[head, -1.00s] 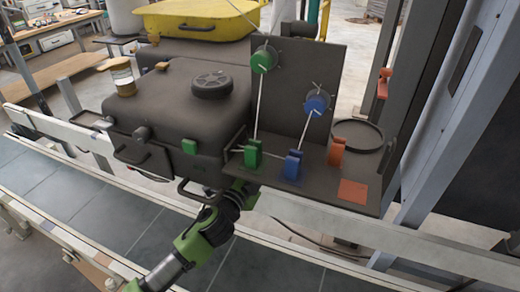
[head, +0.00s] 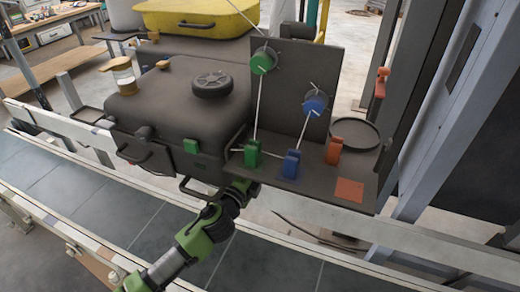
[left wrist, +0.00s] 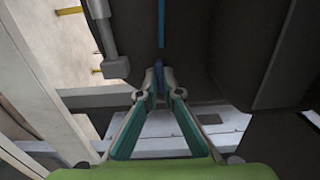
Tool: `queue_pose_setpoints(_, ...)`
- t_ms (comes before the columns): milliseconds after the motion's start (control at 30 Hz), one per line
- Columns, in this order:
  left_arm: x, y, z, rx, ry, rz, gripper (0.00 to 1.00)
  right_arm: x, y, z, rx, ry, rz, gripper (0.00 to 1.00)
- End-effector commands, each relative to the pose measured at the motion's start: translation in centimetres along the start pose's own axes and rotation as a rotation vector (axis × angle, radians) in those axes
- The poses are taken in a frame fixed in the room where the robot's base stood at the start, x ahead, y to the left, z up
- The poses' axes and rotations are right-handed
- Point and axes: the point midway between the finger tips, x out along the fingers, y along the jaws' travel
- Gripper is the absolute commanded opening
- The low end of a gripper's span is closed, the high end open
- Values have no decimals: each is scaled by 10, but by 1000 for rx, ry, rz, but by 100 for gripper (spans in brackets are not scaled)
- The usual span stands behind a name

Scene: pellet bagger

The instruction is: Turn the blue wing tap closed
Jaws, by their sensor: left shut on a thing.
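In the left wrist view, a small blue piece (left wrist: 158,72), which looks like the blue wing tap, sits below a dark body. My left gripper (left wrist: 157,88) is shut on it, with the two teal fingers closing on it from both sides. In the head view my left arm reaches up to the front lower edge of the dark machine (head: 175,110). The fingertips and the tap are hidden there behind the machine and shelf. My right gripper is in neither view.
A dark shelf with an upright panel (head: 290,85) carries a green clip (head: 252,154), a blue clip (head: 291,165) and an orange clip (head: 334,151). A blue knob (head: 315,103) is on the panel. A white rail (head: 400,240) crosses in front. A grey post (head: 445,120) stands right.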

Motion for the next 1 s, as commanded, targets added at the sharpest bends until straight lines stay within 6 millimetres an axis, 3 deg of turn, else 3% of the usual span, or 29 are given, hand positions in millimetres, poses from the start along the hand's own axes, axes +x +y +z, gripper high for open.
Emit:
queue_pose_setpoints(300,0,1,-1,5,2,1,0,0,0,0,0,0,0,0)
queue_pose_setpoints(400,0,1,-1,4,2,1,23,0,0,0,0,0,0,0)
queue_pose_setpoints(767,-2,1,0,2,0,1,23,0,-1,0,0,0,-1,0)
queue_pose_setpoints(1000,-33,2,0,3,1,2,23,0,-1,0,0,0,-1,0)
